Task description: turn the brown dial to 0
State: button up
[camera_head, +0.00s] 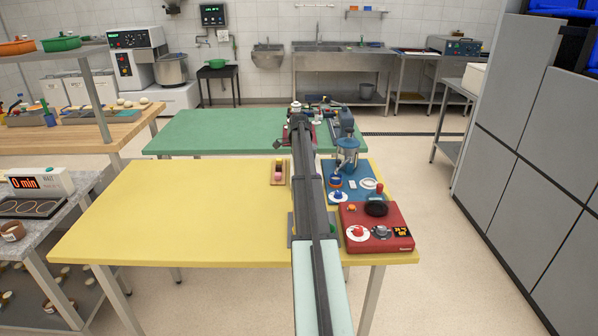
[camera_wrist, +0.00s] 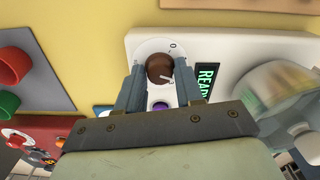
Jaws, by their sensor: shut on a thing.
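The brown dial (camera_wrist: 160,68) is a round knob on a white plate of a pale device (camera_wrist: 225,50) in the wrist view. A mark like a 0 (camera_wrist: 172,45) is at the plate's upper right. A white pointer line on the dial points to the lower right, away from that mark. My gripper (camera_wrist: 159,80) has one finger on each side of the dial and is shut on it. In the head view my arm reaches away over the yellow table; the dial cannot be made out there.
In the wrist view, a green READY display (camera_wrist: 206,78) and a clear jar-like part (camera_wrist: 275,92) are close on the right. A purple button (camera_wrist: 160,106) lies below the dial. A grey panel with red knob (camera_wrist: 12,65) is left. The yellow table's left half (camera_head: 170,210) is clear.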

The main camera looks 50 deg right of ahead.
jog(key=shift+c, duration=1.2)
jog(key=shift+n, duration=0.4)
jog(key=n, duration=1.1)
jog(key=shift+n, duration=2)
jog(key=o, duration=1)
